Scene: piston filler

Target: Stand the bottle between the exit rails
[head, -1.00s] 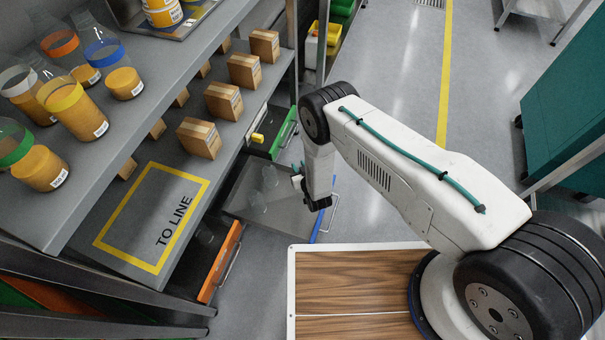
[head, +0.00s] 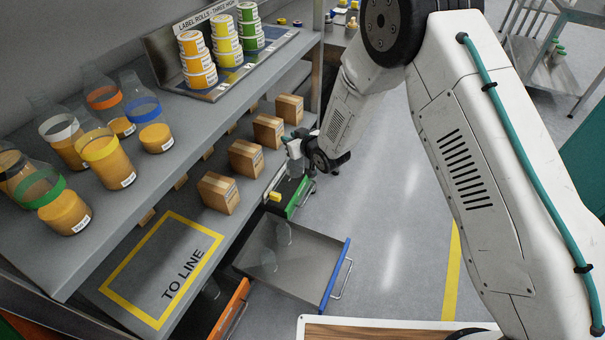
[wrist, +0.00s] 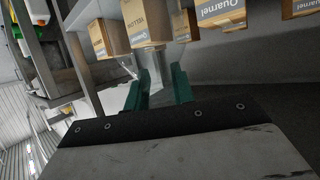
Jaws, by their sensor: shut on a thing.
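My gripper (head: 295,147) is beside the row of cartons at the shelf's front edge. Its green fingers (wrist: 163,88) are shut on a clear bottle (wrist: 152,62), which also shows faintly below the fingers in the head view (head: 294,168). The bottle looks empty and is held in the air; its exact tilt is hard to tell. I cannot make out the exit rails in either view.
An open grey drawer with a blue front (head: 336,275) holds clear bottles (head: 268,261). Cartons (head: 245,158) line the lower shelf beside a yellow TO LINE square (head: 165,270). Banded, filled bottles (head: 104,158) and label rolls (head: 196,60) stand above.

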